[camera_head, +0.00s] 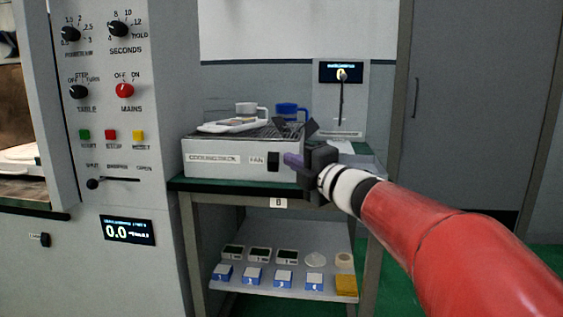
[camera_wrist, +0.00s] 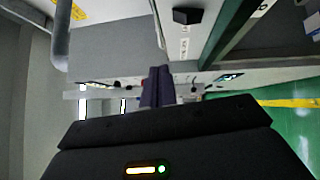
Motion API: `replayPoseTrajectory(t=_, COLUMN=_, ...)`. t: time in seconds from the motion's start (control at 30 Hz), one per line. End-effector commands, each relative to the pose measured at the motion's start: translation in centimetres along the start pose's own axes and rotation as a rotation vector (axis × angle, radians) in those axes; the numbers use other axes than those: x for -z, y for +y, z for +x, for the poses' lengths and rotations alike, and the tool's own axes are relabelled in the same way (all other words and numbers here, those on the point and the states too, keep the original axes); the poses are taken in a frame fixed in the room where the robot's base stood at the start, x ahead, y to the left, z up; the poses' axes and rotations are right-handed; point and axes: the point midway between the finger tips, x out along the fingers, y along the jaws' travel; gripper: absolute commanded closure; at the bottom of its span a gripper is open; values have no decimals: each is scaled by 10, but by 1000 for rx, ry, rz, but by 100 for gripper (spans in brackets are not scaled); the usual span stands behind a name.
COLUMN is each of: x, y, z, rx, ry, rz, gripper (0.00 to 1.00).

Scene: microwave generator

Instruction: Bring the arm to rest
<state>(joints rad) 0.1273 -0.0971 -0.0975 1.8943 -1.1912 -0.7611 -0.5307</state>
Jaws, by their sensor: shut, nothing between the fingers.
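My red arm (camera_head: 445,235) reaches in from the lower right of the head view. My gripper (camera_head: 288,159) is in front of the right end of the cooling deck (camera_head: 222,168), just right of its black FAN switch (camera_head: 273,161). I cannot tell whether it touches the deck. In the wrist view my gripper's (camera_wrist: 157,88) two dark purple fingers are pressed together, with nothing held. A black block, apparently the switch, shows above them in the wrist view (camera_wrist: 187,16).
A control panel (camera_head: 110,100) with knobs rises at the left. The lower shelf (camera_head: 230,299) holds several small boxes. A grey cabinet (camera_head: 460,100) stands behind at right. Green floor (camera_head: 543,254) shows at right.

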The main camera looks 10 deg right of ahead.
Motion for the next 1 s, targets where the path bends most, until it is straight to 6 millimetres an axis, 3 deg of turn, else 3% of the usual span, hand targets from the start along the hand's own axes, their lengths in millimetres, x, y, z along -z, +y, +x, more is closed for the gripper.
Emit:
replayPoseTrajectory(t=0.2, x=-1, y=4, z=-17, rx=1, ry=-1, rz=0, gripper=100)
replayPoseTrajectory(t=0.67, x=-4, y=6, z=-23, rx=-1, ry=-60, rz=53, gripper=100)
replayPoseTrajectory(t=0.77, x=-13, y=5, z=-39, rx=1, ry=-197, rz=187, gripper=100)
replayPoseTrajectory(t=0.87, x=-22, y=-11, z=-70, rx=22, ry=-396, rz=411, gripper=100)
replayPoseTrajectory(t=1.0, x=-14, y=-61, z=-129, rx=103, ry=-676, rz=783, gripper=100)
